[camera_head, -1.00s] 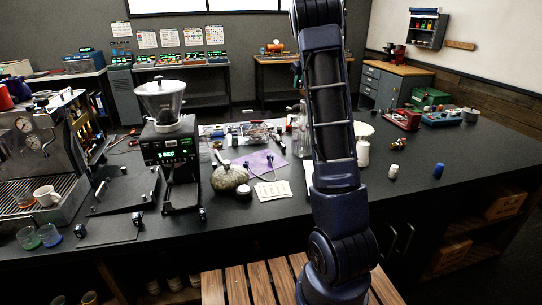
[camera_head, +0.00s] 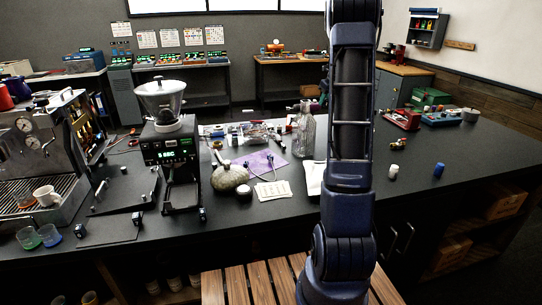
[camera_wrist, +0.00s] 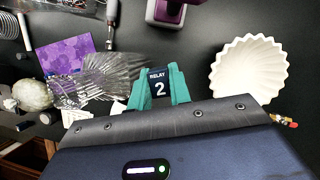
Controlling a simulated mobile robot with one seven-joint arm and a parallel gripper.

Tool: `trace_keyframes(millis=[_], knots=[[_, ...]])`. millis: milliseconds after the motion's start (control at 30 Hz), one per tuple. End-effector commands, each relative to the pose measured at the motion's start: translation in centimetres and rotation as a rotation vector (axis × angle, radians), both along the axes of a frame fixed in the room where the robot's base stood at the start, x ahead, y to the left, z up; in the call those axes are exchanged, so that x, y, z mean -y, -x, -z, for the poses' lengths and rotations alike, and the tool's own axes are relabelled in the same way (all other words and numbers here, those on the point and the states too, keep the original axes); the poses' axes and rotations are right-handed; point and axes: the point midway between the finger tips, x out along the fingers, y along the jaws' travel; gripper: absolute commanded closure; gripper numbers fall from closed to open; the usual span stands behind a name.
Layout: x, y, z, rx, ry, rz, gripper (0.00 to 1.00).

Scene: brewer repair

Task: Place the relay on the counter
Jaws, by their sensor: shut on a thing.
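The relay (camera_wrist: 158,87) is a small dark block labelled "RELAY 2". It sits between the teal fingers of my gripper (camera_wrist: 158,82), which is shut on it, in the wrist view. The dark counter (camera_head: 470,155) spans the head view, and its bare surface also shows beyond the relay in the wrist view (camera_wrist: 195,55). I cannot tell from the wrist view how high the relay is above the counter. In the head view my arm hides the gripper and relay.
A purple-and-white object (camera_wrist: 166,12) stands ahead. In the head view, a glass bottle (camera_head: 305,135) is left of my arm; the counter's right side has free room.

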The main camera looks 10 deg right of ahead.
Motion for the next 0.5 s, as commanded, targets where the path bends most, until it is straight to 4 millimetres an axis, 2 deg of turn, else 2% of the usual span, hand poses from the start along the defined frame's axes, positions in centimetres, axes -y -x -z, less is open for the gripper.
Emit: trace_keyframes(millis=[33,267,500], knots=[[0.0,0.0,1.0,-0.003,-0.001,0.0,1.0],[0.0,0.0,3.9,-0.002,-0.002,0.001,1.0],[0.0,0.0,8.9,-0.002,-0.002,0.002,1.0]])
